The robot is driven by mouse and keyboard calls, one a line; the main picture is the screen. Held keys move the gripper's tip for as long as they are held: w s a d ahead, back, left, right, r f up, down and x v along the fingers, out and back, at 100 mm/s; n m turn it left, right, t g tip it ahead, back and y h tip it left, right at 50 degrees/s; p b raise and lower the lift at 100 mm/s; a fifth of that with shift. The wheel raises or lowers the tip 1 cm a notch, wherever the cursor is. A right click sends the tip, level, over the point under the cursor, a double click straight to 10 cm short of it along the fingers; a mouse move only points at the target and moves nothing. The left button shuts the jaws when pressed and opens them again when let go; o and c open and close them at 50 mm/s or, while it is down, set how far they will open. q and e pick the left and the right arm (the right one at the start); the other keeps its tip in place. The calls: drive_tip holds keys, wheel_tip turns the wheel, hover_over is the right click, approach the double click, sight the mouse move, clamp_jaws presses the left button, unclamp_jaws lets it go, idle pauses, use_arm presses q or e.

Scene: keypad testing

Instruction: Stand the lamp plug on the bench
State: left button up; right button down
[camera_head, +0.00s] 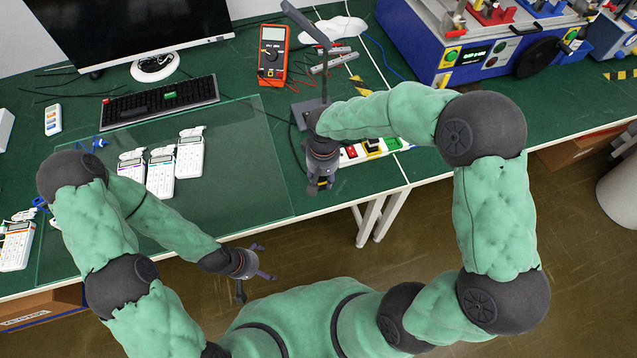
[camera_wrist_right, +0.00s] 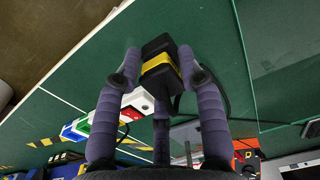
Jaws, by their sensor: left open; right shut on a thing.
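The lamp plug (camera_wrist_right: 160,66) is a black block with a yellow band. In the right wrist view it sits between the fingertips of my right gripper (camera_wrist_right: 162,78), which is shut on it. In the head view my right gripper (camera_head: 319,182) points down near the bench's front edge and mostly hides the plug. The plug looks tilted in the wrist view, and I cannot tell whether it touches the green bench (camera_head: 345,190). My left gripper (camera_head: 256,277) is open and empty in front of the bench edge, over the floor.
A power strip (camera_head: 352,153) with coloured parts lies just right of my right gripper. A dark lamp (camera_head: 325,60) stands behind. White keypads (camera_head: 189,155) stand left on a glass sheet (camera_head: 250,190). An orange multimeter (camera_head: 272,55) is farther back. Bench around the gripper's left is clear.

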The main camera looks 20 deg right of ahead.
sight(319, 181)
drive_tip(key=shift+w+a+f, duration=0.15)
drive_tip(key=shift+w+f, duration=0.45)
drive_tip(key=shift+f, duration=0.15)
drive_tip(key=shift+w+f+b, duration=0.15)
drive_tip(key=shift+f+b, duration=0.35)
drive_tip(key=shift+f, duration=0.4)
drive_tip(key=shift+w+f+b, duration=0.15)
drive_tip(key=shift+f+b, duration=0.35)
drive_tip(key=shift+f, duration=0.4)
drive_tip(key=shift+f, duration=0.15)
drive_tip(key=c, duration=0.8)
unclamp_jaws()
drive_tip(key=shift+a, duration=0.1)
drive_tip(key=shift+o, duration=0.2)
drive_tip(key=shift+r, duration=0.2)
wheel_tip(319, 181, up, 12)
drive_tip(key=p, duration=0.4)
drive_tip(key=shift+s, duration=0.1)
